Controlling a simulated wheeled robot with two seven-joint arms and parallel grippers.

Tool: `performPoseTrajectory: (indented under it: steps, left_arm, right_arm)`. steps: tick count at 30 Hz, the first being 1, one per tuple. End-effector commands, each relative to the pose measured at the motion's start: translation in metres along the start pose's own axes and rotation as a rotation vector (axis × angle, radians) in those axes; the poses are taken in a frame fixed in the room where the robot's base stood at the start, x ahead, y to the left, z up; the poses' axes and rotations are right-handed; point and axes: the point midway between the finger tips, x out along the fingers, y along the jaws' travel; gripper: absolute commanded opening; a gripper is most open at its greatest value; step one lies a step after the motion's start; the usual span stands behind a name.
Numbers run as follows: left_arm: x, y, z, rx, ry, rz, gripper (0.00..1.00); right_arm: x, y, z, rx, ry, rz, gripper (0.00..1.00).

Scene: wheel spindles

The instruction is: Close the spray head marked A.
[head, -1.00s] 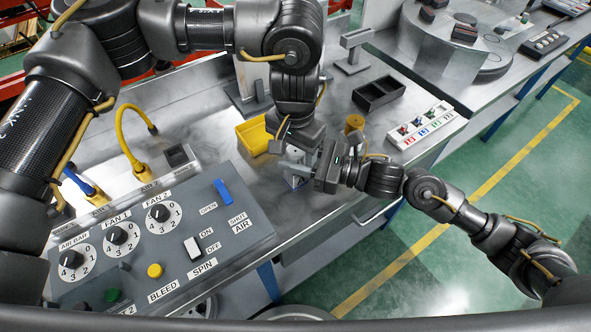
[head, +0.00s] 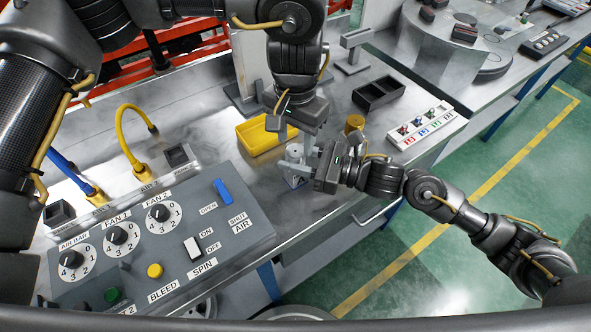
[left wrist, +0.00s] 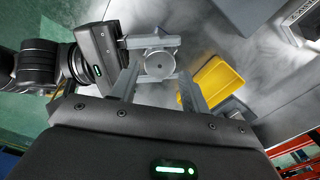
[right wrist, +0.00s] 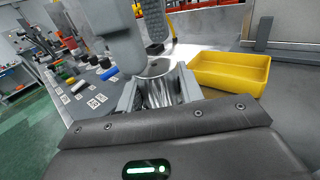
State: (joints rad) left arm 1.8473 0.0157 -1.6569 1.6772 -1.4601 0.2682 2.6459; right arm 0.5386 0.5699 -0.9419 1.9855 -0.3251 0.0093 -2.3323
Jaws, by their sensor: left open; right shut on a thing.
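The spray head (head: 296,153) is a small grey metal piece with a round top, upright at the bench's front edge. A small dark mark, apparently the A, shows low on its front. My right gripper (head: 303,166) is shut on its body from the right; the shiny body shows between the fingers in the right wrist view (right wrist: 158,82). My left gripper (head: 297,138) is open just above it, pointing down. In the left wrist view the round grey top (left wrist: 160,63) lies between the left fingertips, with no clear contact. The left fingers partly hide it in the right wrist view.
A yellow tray (head: 262,137) stands close behind the spray head. A control panel (head: 150,240) with knobs and switches is at left front. A brass-coloured cylinder (head: 354,124), a black bin (head: 379,93) and a white rack (head: 425,124) stand to the right.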

Motion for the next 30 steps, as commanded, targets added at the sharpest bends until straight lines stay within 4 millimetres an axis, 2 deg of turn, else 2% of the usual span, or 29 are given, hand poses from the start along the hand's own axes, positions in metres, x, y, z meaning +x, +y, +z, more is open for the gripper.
performPoseTrajectory:
  steps: [3,5,14,19,30]
  left_arm:
    - [-0.02,0.0,-0.001,0.0,0.005,-0.002,0.46]
    - [-0.027,0.0,0.0,0.0,0.003,-0.002,0.46]
    - [-0.026,0.001,0.0,0.0,0.001,0.0,0.46]
    - [-0.013,0.001,0.0,0.0,-0.001,0.0,0.46]
    - [0.039,0.001,0.0,-0.001,0.001,0.0,0.46]
  right_arm:
    - [0.0,0.0,-0.001,0.001,0.003,-0.001,0.0]
    - [0.0,0.0,-0.002,0.001,0.003,-0.001,0.0]
    - [0.0,0.0,-0.001,0.001,0.002,-0.001,0.0]
    - [0.0,0.0,-0.001,0.001,0.002,-0.001,0.0]
    - [0.0,0.0,-0.001,0.001,0.002,-0.001,0.0]
